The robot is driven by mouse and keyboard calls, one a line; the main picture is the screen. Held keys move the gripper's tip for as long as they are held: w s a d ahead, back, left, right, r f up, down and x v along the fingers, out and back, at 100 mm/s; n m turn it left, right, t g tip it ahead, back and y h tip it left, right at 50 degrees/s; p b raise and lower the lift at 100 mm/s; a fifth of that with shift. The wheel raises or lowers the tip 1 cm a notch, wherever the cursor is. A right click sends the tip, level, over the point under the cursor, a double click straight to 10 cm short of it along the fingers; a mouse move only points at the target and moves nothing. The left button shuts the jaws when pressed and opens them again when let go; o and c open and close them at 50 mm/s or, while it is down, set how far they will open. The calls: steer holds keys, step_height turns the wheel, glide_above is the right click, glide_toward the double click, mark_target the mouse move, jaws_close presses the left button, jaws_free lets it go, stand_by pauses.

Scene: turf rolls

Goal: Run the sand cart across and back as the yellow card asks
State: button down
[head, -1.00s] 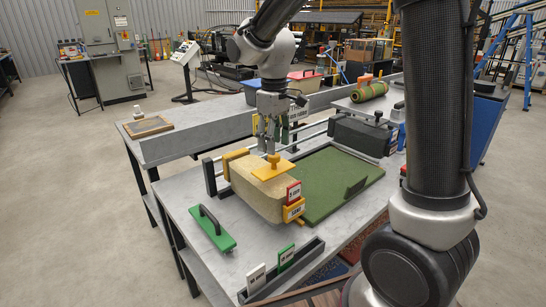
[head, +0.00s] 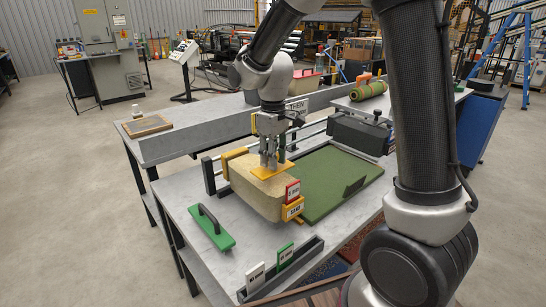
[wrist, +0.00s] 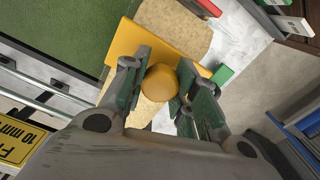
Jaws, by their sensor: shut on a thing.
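The sand cart (head: 255,190) is a pale tan block with a yellow top plate and yellow end fittings. It stands left of the green turf (head: 335,172) on the grey bench. A red tag (head: 292,190) and a yellow label (head: 293,209) are on its near end. My gripper (head: 269,161) is shut on the cart's yellow knob. In the wrist view the round knob (wrist: 159,82) sits between the two fingers. A yellow card (wrist: 17,140) shows at the left edge of the wrist view, partly cut off, with "10 mm" readable.
A dark cart (head: 357,133) stands on the rails at the far right of the turf. A green tool with a black handle (head: 211,228) lies front left. A card holder (head: 285,268) at the front holds a white and a green card. Bare bench surrounds the green tool.

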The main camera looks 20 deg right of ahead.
steer(key=w+d, duration=0.5)
steer(key=d, duration=0.8)
steer(key=w+d, duration=0.6)
steer(key=d, duration=0.8)
steer(key=w+d, duration=0.6)
steer(key=d, duration=0.8)
steer(key=shift+d, duration=0.25)
steer(key=shift+w+r, duration=0.1)
steer(key=shift+r, duration=0.05)
steer(key=c, duration=1.1)
jaws_free()
steer(key=shift+d, duration=0.15)
step_height(320, 180, up, 12)
